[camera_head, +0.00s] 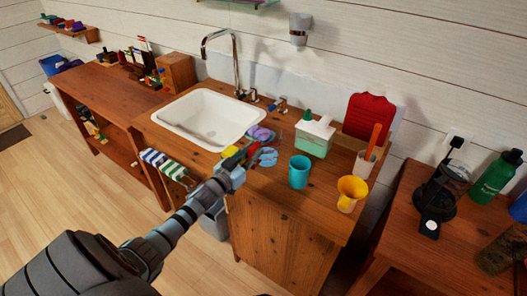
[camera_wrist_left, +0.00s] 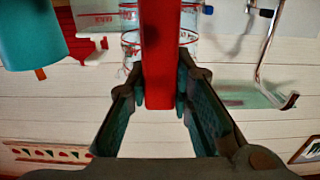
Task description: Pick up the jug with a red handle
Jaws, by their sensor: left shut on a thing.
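The jug is clear glass with red markings (camera_wrist_left: 130,42) and a red handle (camera_wrist_left: 161,35). In the left wrist view the handle runs between the two fingers of my left gripper (camera_wrist_left: 160,92), with the glass body behind it. In the head view my left gripper (camera_head: 258,155) is at the front of the sink counter, right of the basin, shut on the red handle (camera_head: 254,149). The clear body is hard to make out there, and I cannot tell whether the jug's base touches the counter. My right gripper is not in view.
A purple item (camera_head: 262,133) lies by the white sink (camera_head: 207,119). The tap (camera_head: 237,65) rises behind it.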

